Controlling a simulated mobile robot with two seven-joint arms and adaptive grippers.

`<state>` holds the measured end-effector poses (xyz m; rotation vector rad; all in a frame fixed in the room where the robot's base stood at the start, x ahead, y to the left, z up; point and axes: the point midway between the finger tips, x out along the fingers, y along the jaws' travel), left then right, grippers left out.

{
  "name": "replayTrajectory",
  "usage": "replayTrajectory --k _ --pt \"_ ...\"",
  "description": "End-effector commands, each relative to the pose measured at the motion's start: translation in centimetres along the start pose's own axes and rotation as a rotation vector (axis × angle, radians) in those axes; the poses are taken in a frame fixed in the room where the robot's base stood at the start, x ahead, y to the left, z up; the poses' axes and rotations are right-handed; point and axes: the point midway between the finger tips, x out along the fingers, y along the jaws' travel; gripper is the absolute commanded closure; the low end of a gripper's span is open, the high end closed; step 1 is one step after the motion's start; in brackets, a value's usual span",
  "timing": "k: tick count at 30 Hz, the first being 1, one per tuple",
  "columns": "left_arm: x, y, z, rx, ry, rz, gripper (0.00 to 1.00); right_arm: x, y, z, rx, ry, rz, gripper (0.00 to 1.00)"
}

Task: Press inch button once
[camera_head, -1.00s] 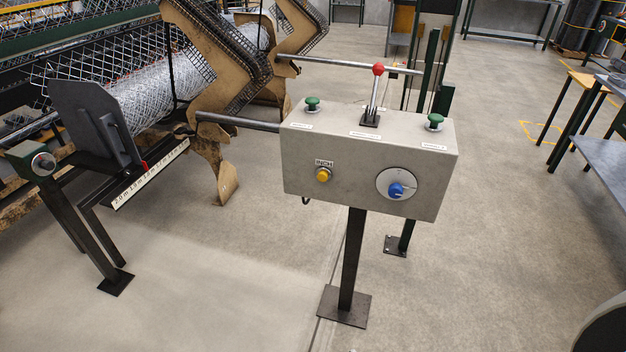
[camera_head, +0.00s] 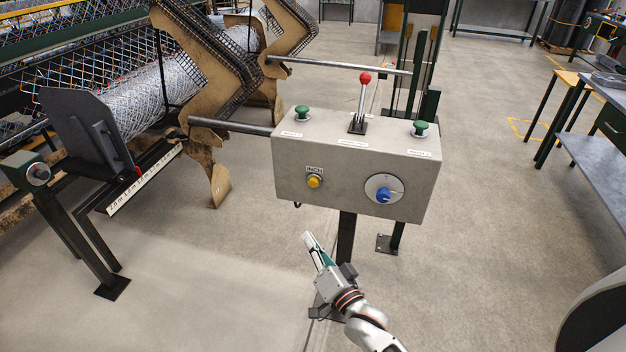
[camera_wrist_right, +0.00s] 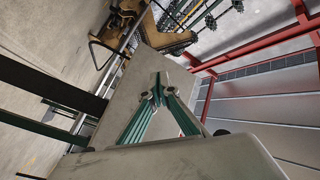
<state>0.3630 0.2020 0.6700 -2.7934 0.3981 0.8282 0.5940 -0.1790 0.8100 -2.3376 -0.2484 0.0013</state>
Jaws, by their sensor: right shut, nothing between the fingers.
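The yellow inch button (camera_head: 314,181) sits on the front face of the grey control box (camera_head: 240,0). The point just given for the box is wrong; its bare front face is in the middle of the head view (camera_head: 345,195). The button is under an INCH label, left of a blue knob (camera_head: 383,195). My right gripper (camera_head: 306,236) is shut and empty, below the button and apart from it, pointing up and slightly left. The right wrist view shows its fingers (camera_wrist_right: 157,92) together, with a grey surface behind them. The button cannot be made out there. My left gripper is not in view.
On top of the box are two green buttons (camera_head: 302,113) (camera_head: 420,128) and a red-knobbed lever (camera_head: 365,78). The mesh machine (camera_head: 215,60) stands at the left. A bench (camera_head: 598,160) stands at the right. The floor (camera_head: 480,240) between box and bench is clear.

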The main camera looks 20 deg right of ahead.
Motion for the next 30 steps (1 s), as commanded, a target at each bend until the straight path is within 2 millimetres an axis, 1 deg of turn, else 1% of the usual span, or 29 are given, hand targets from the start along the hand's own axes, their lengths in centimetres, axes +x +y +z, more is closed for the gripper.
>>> replayTrajectory --k 1,3,6,9,21,26,30 --pt "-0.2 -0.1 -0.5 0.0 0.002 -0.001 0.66 1.5 -1.3 -1.2 0.058 0.031 -0.031 1.0" --pt "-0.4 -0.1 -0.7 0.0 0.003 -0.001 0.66 2.8 -2.5 -2.3 0.129 0.062 -0.069 1.0" --pt "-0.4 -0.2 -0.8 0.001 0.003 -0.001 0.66 3.9 -3.5 -3.2 0.195 0.087 -0.104 1.0" --pt "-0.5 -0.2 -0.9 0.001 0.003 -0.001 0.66 4.3 -4.0 -3.6 0.223 0.096 -0.119 1.0" --pt "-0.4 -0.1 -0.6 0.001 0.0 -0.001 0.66 4.5 -3.8 -3.7 0.225 0.097 -0.121 1.0" --pt "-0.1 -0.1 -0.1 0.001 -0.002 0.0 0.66 5.3 -3.1 -4.2 0.222 0.098 -0.122 1.0" --pt "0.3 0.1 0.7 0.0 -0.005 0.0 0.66 6.6 -2.1 -4.9 0.222 0.098 -0.121 1.0"
